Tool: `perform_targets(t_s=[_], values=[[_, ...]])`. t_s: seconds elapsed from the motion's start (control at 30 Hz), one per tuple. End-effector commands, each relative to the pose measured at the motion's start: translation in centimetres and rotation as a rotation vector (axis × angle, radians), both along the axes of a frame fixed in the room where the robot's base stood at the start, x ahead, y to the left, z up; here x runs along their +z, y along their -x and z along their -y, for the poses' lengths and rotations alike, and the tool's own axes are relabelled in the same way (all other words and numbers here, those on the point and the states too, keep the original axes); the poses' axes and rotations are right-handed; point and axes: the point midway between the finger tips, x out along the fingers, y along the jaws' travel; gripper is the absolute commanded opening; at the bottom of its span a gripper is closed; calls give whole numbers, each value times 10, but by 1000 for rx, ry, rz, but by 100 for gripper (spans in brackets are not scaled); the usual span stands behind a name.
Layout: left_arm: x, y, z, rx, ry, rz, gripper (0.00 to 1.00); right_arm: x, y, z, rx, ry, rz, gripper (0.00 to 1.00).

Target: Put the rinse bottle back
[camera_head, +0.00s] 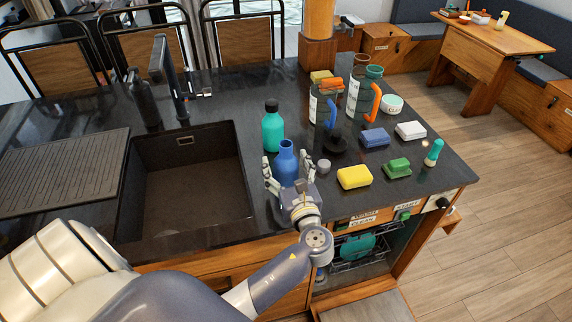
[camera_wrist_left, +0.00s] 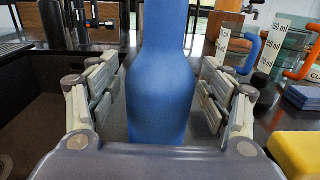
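A blue bottle (camera_head: 286,160) with an open-looking neck stands upright on the dark counter, just right of the sink; it fills the middle of the left wrist view (camera_wrist_left: 161,85). The frames do not say whether it is the rinse bottle. My left gripper (camera_head: 291,172) is open, with one finger on each side of the blue bottle; in the left wrist view narrow gaps show between the fingers and the bottle. A teal bottle (camera_head: 272,130) with a black cap stands just behind it. My right gripper is not in view.
The sink (camera_head: 185,185) lies to the left. Right of the bottle are a small grey cap-like piece (camera_head: 323,166), a yellow sponge (camera_head: 354,177), a green block (camera_head: 397,168), a blue block (camera_head: 375,138) and measuring jugs (camera_head: 359,98). An open dishwasher compartment (camera_head: 362,246) is below the counter.

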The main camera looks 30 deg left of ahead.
Motion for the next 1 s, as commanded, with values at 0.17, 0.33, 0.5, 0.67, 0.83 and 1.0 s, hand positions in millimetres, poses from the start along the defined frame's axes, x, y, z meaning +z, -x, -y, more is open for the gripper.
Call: perform_targets(t_s=[0.17, 0.33, 0.5, 0.67, 0.83, 1.0], values=[[2, 0, 0, 0, 1, 1, 72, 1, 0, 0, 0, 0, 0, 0], [0, 11, 14, -1, 2, -1, 72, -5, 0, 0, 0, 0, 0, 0], [-1, 35, 41, -2, 4, 0, 72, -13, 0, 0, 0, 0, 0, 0], [0, 57, 66, -1, 4, -1, 72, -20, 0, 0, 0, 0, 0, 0], [1, 72, 84, 0, 2, 1, 72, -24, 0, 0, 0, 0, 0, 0], [3, 78, 91, 0, 1, 2, 72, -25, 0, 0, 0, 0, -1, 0]])
